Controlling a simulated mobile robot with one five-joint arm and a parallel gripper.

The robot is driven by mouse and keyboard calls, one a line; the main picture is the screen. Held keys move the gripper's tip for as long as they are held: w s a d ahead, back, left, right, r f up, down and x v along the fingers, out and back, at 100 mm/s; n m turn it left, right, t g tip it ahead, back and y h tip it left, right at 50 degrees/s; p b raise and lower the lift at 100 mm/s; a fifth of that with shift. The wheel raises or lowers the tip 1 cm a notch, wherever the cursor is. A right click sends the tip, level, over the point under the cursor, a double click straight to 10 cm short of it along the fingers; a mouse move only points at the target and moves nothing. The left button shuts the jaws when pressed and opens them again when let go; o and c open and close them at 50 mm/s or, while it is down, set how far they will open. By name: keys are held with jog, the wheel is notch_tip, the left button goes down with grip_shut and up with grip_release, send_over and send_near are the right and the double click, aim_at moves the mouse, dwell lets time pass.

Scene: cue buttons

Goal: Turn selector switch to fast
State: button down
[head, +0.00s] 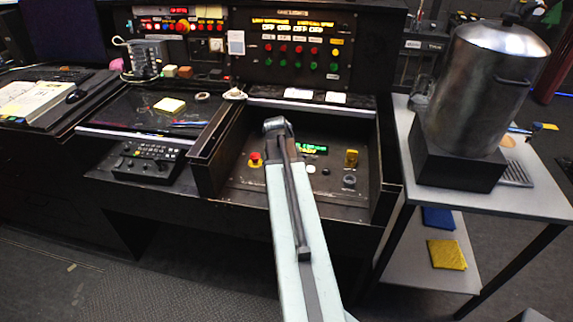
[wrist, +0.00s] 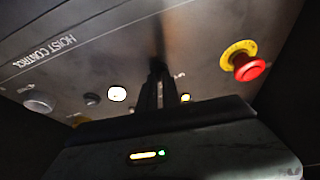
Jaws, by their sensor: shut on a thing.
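In the wrist view my gripper (wrist: 160,93) shows as a dark narrow shape against the hoist control panel (wrist: 105,52). Its jaws are shut on a small dark thing, which I take to be the selector switch. The switch is mostly hidden by the fingers, and I cannot read which position it points to. In the head view my arm reaches up into the recessed console bay and covers the switch. A small yellow-orange light or mark (wrist: 185,97) sits just right of the fingers in the wrist view.
A red stop button on a yellow ring (wrist: 247,65) is right of the gripper in the wrist view. A green display (head: 312,148) and a steel pot (head: 487,85) show in the head view.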

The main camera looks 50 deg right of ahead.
jog(key=m, duration=0.1)
jog(key=m+g, duration=0.1)
jog(key=m, duration=0.2)
jog(key=shift+w+g, duration=0.25)
jog(key=shift+g, duration=0.05)
jog(key=shift+w+m+g, duration=0.1)
jog(key=shift+m+g, duration=0.6)
jog(key=shift+m, duration=1.1)
jog(key=shift+a, duration=0.1)
jog(key=c, duration=1.5)
grip_release()
jog(key=shift+c, duration=0.2)
jog(key=p+v, duration=0.7)
jog(key=shift+r, duration=0.35)
